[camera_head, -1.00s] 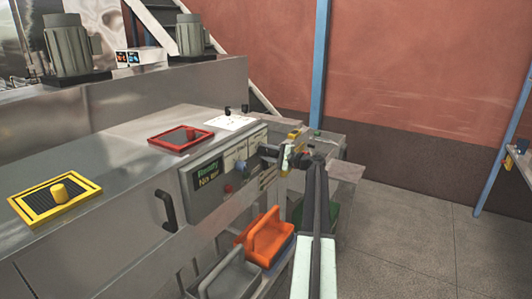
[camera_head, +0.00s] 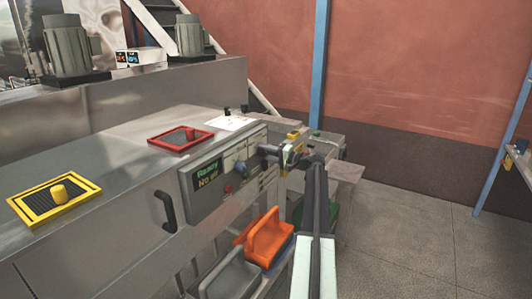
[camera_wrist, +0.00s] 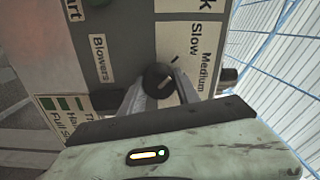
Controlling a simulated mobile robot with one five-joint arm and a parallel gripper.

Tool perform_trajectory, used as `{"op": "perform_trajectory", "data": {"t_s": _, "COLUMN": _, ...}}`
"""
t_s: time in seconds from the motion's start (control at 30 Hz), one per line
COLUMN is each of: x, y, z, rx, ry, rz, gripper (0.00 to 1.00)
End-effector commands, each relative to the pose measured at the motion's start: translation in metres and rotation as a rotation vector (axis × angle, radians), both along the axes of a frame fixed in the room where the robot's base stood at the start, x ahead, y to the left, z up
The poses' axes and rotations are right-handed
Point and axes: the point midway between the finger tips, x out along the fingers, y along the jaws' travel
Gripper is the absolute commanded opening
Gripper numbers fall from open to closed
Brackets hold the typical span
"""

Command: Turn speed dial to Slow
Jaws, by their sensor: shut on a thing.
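The speed dial (camera_wrist: 157,78) is a round black knob with a pale pointer line on a grey panel, in the wrist view. The labels Slow (camera_wrist: 201,41) and Medium (camera_wrist: 211,68) are printed beside it, rotated in the picture. My gripper (camera_wrist: 160,90) has its two grey fingers on either side of the dial and is shut on it. Which label the pointer marks is hard to tell. In the head view my gripper (camera_head: 284,152) is at the right end of the control panel (camera_head: 218,172), where it hides the dial.
The panel's display (camera_head: 208,174) reads Ready and No air. A Blowers label (camera_wrist: 102,60) is beside the dial in the wrist view. Open floor (camera_head: 420,235) lies to the right.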

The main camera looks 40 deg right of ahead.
Motion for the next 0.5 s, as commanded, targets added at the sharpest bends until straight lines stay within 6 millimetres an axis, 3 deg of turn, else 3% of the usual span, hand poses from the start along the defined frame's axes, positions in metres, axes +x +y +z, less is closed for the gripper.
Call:
{"op": "perform_trajectory", "data": {"t_s": 0.33, "x": -0.0016, "y": -0.0007, "z": -0.0016, "rx": -0.006, "ry": 0.004, "rz": -0.001, "gripper": 0.00}}
{"op": "perform_trajectory", "data": {"t_s": 0.37, "x": -0.0016, "y": -0.0007, "z": -0.0016, "rx": -0.006, "ry": 0.004, "rz": 0.000, "gripper": 0.44}}
{"op": "perform_trajectory", "data": {"t_s": 0.4, "x": -0.0015, "y": -0.0007, "z": -0.0015, "rx": -0.005, "ry": 0.003, "rz": -0.001, "gripper": 0.55}}
{"op": "perform_trajectory", "data": {"t_s": 0.43, "x": -0.0014, "y": -0.0005, "z": -0.0014, "rx": -0.005, "ry": 0.003, "rz": -0.001, "gripper": 0.59}}
{"op": "perform_trajectory", "data": {"t_s": 0.5, "x": -0.0010, "y": -0.0002, "z": -0.0012, "rx": -0.005, "ry": 0.002, "rz": 0.000, "gripper": 0.59}}
